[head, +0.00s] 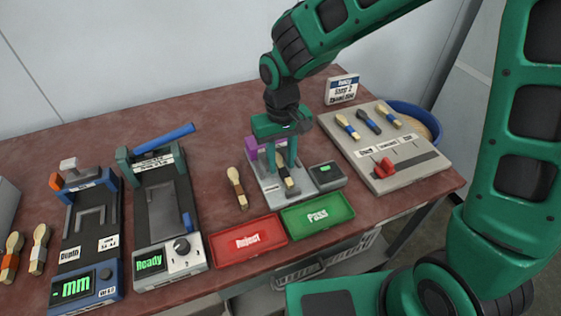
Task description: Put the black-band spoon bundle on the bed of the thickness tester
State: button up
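My gripper (282,157) points down over a small grey station (270,187) with a purple back part. Its green fingers stand on either side of a wooden spoon bundle (282,164) with a dark band, which looks like the black-band one. The fingers partly hide this bundle, and I cannot tell whether they grip it or whether it touches the station. Which device is the thickness tester is not clear from its label. A blue device (82,235) at left has a "mm" screen. Beside it stands a grey device (161,215) with a "Ready" screen and a blue lever.
Another spoon bundle (237,188) lies left of the station. A red Reject tray (249,256) and green Pass tray (318,229) are in front. A grey board (407,177) at right holds several bundles. A blue bowl (425,112) and sign (341,89) stand behind.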

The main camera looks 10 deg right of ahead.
aim_at(282, 166)
notch_tip(282, 166, up, 11)
dwell(0.4)
jog(key=shift+d+r, duration=0.1)
jog(key=s+d+r+m+h, duration=0.1)
jog(key=s+d+m, duration=0.15)
jog(key=d, duration=0.85)
jog(key=s+d+r+m, duration=0.1)
jog(key=s+d+m, duration=0.15)
jog(key=d, duration=0.95)
jog(key=s+d+f+m+y, duration=0.1)
jog(key=s+d+m, duration=0.3)
jog(key=s+d, duration=0.8)
jog(key=s+f, duration=0.1)
jog(key=s, duration=0.3)
jog(key=shift+f+m, duration=0.15)
jog(key=shift+m, duration=0.15)
jog(key=shift+w, duration=0.1)
